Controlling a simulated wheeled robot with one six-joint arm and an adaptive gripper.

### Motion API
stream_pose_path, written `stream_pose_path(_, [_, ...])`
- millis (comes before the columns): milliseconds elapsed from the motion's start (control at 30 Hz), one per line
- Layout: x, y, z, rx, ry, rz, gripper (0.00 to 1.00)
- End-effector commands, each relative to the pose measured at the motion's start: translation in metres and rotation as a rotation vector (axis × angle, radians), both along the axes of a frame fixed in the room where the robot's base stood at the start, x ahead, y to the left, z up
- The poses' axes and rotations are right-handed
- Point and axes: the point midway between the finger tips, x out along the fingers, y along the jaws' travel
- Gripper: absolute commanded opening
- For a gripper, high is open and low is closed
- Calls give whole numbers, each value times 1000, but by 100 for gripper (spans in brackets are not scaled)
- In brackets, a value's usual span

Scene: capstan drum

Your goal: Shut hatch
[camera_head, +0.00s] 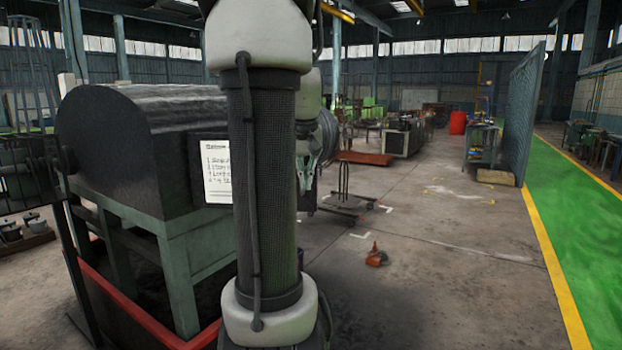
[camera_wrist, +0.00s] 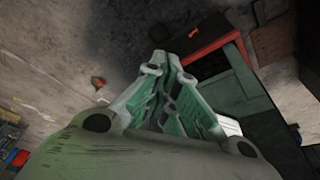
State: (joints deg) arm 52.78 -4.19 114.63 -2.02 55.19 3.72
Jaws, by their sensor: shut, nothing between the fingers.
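A large dark drum (camera_head: 140,140) lies on a green metal stand (camera_head: 190,250) at the left of the head view. No hatch can be picked out on it; my arm covers the drum's right part. My gripper (camera_head: 306,178) shows partly behind my arm, to the right of the drum and apart from it as far as I can tell. In the wrist view my gripper (camera_wrist: 160,62) is shut and empty, with its fingertips together. The green stand (camera_wrist: 240,85) is to its right there.
A red frame (camera_head: 135,315) runs around the stand's foot. A white notice (camera_head: 216,171) hangs before the drum.

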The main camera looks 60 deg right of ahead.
Motion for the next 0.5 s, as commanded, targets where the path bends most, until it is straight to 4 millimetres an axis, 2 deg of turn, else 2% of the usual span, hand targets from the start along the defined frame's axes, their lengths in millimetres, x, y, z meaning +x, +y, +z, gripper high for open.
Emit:
stream_pose_path(33, [-2, -29, 7, -16, -11, -51, 0])
stream_pose_path(100, [6, -54, 22, -47, -32, -80, 0])
stream_pose_path(200, [17, -68, 48, -95, -68, -93, 0])
stream_pose_path(267, [19, -72, 53, -106, -79, -106, 0])
stream_pose_path(500, [24, -80, 23, -98, -78, -117, 0])
